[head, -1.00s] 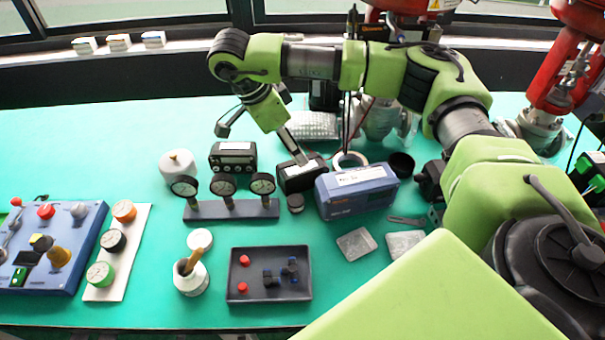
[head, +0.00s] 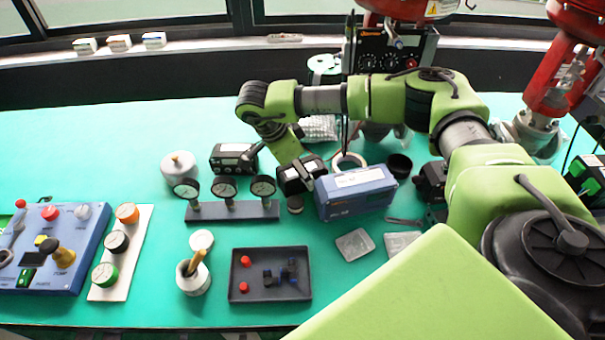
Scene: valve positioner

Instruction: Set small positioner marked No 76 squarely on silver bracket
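Two small black boxes with pale labels stand mid-table: one box (head: 232,157) behind the gauges, the other box (head: 291,181) left of a blue box. Their markings are too small to read, so I cannot tell which is No 76. My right gripper (head: 278,170) reaches down at the second box with its fingers spread, one finger left of the box and one overlapping it in the picture. I cannot tell whether it touches. I cannot clearly make out the silver bracket; silver-grey flat pieces (head: 355,244) lie at the front right. My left gripper is out of view.
A blue box (head: 355,195) stands close right of the second black box. A gauge stand (head: 232,211) and a dark tray (head: 270,291) are in front. Red valves (head: 570,70) rise at the right back. The left rear table is clear.

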